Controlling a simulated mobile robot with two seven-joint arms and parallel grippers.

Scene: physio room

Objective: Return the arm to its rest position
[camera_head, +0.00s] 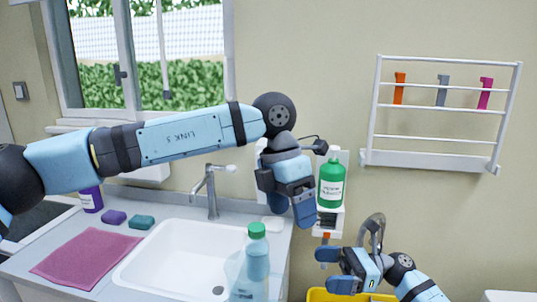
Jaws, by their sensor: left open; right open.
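My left arm stretches in from the left across the view, above the sink, and bends down at its wrist. My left gripper (292,205) points down with its jaws open, just left of a green bottle in a white wall holder; no object shows between its fingers. My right gripper (330,270) is lower, at the bottom right of the counter, and points left with its jaws open and empty. Its arm comes in from the lower right. Whether the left gripper touches the wall holder cannot be told.
The green bottle (332,182) is on the wall. A clear green-capped bottle (257,268) stands by the white sink (150,275) and tap (211,192). A pink cloth (88,256) and two sponges lie left. A yellow container (318,295) is under my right gripper. A wall rack (430,158) hangs right.

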